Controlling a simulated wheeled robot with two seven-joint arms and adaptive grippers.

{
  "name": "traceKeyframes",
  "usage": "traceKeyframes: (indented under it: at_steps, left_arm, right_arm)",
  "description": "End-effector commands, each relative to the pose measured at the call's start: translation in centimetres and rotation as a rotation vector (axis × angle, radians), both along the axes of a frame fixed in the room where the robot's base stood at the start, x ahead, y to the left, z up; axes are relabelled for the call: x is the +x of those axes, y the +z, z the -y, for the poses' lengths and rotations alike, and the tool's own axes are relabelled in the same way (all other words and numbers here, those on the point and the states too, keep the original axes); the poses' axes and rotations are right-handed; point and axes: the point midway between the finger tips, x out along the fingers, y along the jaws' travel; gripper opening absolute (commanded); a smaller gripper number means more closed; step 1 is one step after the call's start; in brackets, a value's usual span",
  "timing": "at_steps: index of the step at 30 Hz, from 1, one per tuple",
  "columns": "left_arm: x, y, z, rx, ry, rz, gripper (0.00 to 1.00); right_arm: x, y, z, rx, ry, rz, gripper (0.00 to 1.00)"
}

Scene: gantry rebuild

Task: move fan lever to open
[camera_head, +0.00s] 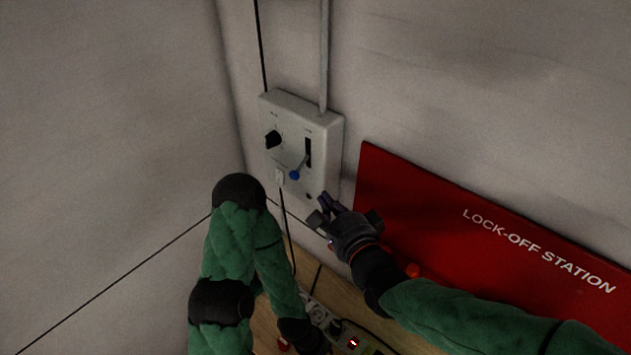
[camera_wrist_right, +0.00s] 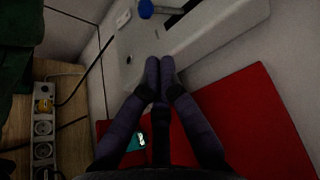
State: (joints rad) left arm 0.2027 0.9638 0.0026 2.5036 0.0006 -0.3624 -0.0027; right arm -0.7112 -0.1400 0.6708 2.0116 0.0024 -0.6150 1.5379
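A pale control box (camera_head: 285,112) is fixed to the wall. On its right side a lever with a blue ball end (camera_head: 294,175) comes out of a dark vertical slot (camera_head: 308,152) and points down. The blue ball (camera_wrist_right: 146,8) also shows at the top edge of the right wrist view. My right gripper (camera_head: 325,203) is just below and right of the box, apart from the lever. In the right wrist view its fingertips (camera_wrist_right: 160,68) are together with nothing seen between them. My left gripper (camera_head: 303,337) is low in the picture, dark and partly cut off; its fingers are unclear.
A black rotary knob (camera_head: 273,139) is on the box's left side. A red lock-off station board (camera_head: 430,195) is on the wall at right, close to my right forearm. A power strip (camera_wrist_right: 42,140) lies on a wooden surface (camera_head: 265,325) below. Bare wall is at left.

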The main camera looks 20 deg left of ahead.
Motion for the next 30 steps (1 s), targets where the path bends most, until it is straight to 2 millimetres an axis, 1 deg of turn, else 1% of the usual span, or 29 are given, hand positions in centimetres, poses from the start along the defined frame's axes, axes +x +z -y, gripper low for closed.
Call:
traceKeyframes:
  at_steps: [5, 21, 25, 30]
  left_arm:
    - [0.0, 0.5, 0.0, 0.0, 0.0, 0.001, 0.4]
    - [0.0, 2.7, 0.0, 0.0, 0.0, 0.001, 0.4]
    - [0.0, 3.0, 0.0, 0.0, 0.0, 0.001, 0.4]
    - [0.0, 3.1, 0.0, 0.0, 0.0, 0.001, 0.4]
  right_arm:
    - [1.0, -0.1, -1.0, -0.001, 0.0, -0.001, 0.0]
    - [5.8, -0.9, -5.6, -0.001, 0.0, -0.001, 0.0]
    - [6.5, -1.0, -6.3, -0.001, 0.0, -0.001, 0.0]
    - [6.9, -1.2, -6.8, -0.001, 0.0, -0.001, 0.0]
